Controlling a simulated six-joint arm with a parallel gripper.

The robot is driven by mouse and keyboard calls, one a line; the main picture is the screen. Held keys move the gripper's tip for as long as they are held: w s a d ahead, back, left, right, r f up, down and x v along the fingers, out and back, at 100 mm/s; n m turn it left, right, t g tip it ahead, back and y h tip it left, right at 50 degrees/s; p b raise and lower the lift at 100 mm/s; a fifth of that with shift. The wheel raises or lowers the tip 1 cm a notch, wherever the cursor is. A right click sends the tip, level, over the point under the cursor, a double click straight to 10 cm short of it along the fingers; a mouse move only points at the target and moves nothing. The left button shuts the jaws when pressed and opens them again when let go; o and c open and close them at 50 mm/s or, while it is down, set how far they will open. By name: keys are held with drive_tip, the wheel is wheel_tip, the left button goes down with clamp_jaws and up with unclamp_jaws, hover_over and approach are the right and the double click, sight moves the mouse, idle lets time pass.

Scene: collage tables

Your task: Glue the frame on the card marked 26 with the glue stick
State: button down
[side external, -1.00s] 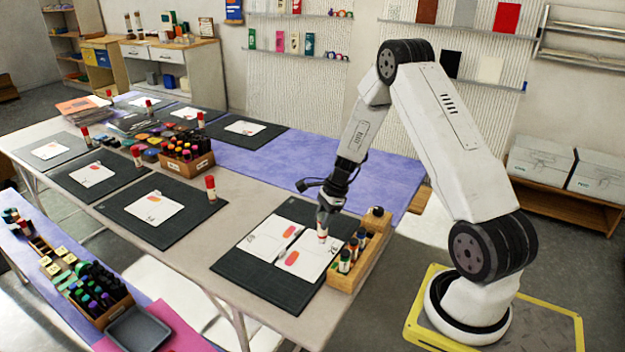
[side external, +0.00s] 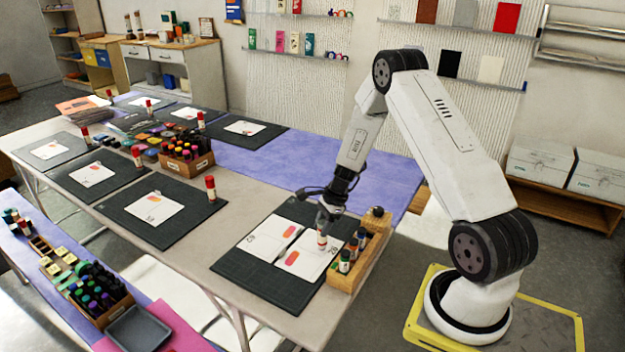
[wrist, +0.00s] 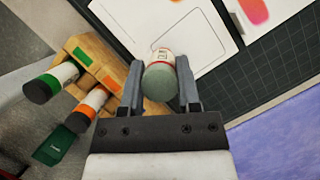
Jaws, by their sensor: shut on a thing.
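My gripper (side external: 326,221) is shut on a white and red glue stick (side external: 322,241), held upright over the near mat. In the wrist view the stick's grey-green end (wrist: 160,84) faces the camera between both fingers. The card marked 26 (side external: 307,263) is the right-hand white card on the mat, with an orange-red shape on it; its number is hard to read now. The stick is over this card's far right part; I cannot tell whether its tip touches. In the wrist view a thin printed frame (wrist: 206,64) shows on the card, partly hidden by stick and gripper.
A wooden holder (side external: 341,284) with several glue sticks stands close to the right of the card. Another white card (side external: 262,240) lies to the left on the same dark mat (side external: 235,268). More mats with cards and a box of markers (side external: 201,166) stand farther left.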

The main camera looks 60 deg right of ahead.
drive_tip(key=shift+f, duration=0.6)
idle(1.0)
drive_tip(key=shift+w, duration=0.25)
drive_tip(key=shift+w, duration=0.5)
drive_tip(key=shift+w, duration=0.2)
drive_tip(key=shift+w, duration=0.6)
drive_tip(key=shift+w, duration=0.15)
drive_tip(key=shift+w, duration=0.65)
drive_tip(key=shift+w, duration=0.15)
drive_tip(key=shift+w+f, duration=0.1)
drive_tip(key=shift+w, duration=0.5)
